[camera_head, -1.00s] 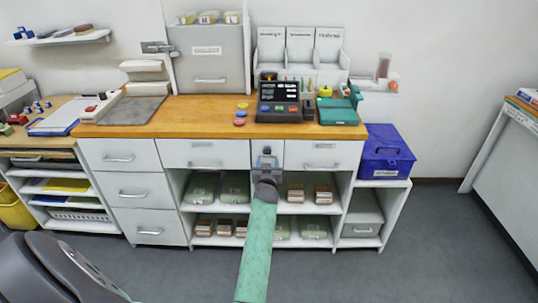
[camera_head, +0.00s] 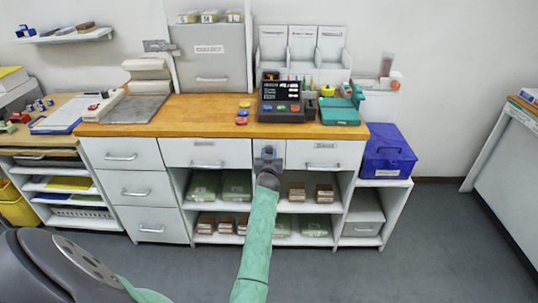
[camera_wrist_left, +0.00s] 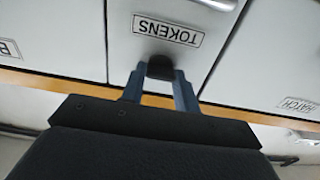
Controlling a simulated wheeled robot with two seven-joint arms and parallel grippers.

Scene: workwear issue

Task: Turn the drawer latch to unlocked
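The drawer latch (camera_wrist_left: 160,67) is a small dark knob on the white narrow drawer front (camera_wrist_left: 205,22) labelled TOKENS, which appears upside down in the left wrist view. My left gripper (camera_wrist_left: 160,76) has its two blue fingers on either side of the knob, close against it. In the head view my left gripper (camera_head: 268,158) covers most of the small middle drawer front below the counter, hiding the latch there. The drawer looks closed. I cannot tell which way the latch points. My right gripper is in neither view.
Wider closed drawers with handles (camera_head: 206,153) (camera_head: 322,154) flank the narrow one. The wooden counter (camera_head: 190,115) above carries a dark till (camera_head: 282,100) and a teal box (camera_head: 338,110). Open shelves below hold packets. A blue bin (camera_head: 388,150) stands at the right.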

